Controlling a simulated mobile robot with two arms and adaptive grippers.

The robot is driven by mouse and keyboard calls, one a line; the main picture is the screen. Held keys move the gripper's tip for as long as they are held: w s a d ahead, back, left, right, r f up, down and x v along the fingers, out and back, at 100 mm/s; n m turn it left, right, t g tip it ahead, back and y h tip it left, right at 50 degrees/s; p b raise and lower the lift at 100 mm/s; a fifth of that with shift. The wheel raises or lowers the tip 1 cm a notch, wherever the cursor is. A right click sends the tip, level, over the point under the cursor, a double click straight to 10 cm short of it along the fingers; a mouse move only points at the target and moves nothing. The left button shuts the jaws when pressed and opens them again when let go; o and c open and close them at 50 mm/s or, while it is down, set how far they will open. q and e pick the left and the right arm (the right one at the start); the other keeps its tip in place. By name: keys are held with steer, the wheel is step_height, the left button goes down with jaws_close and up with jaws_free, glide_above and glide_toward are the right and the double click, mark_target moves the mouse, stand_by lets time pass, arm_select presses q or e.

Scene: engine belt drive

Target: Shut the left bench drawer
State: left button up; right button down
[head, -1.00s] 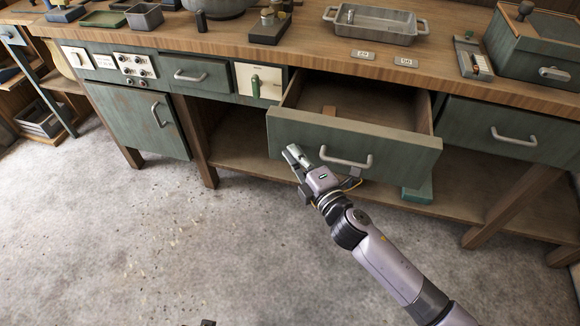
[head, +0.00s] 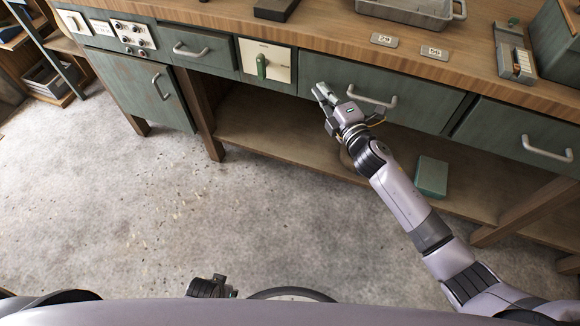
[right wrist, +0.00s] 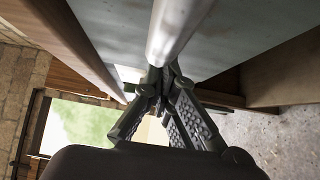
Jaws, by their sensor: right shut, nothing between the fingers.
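The green-grey drawer (head: 420,108) under the bench top sits with its front about flush with the bench face; no open top shows. Its metal handle (head: 372,99) is on the front, and the handle bar (right wrist: 178,25) shows large in the right wrist view. My right gripper (head: 322,94) is shut and empty, against or very near the drawer front, just left of the handle. Its fingers (right wrist: 158,82) show closed beside the bar in the right wrist view. A dark part at the bottom of the head view seems to be my left gripper (head: 212,287); its fingers are unclear.
Another shut drawer (head: 515,135) is to the right, and a smaller one (head: 195,49) to the left. A switch panel (head: 265,64) adjoins the drawer. A green box (head: 431,176) lies on the lower shelf (head: 270,135). The floor in front is clear.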

arm_select(q)
steer(key=shift+s, duration=0.3)
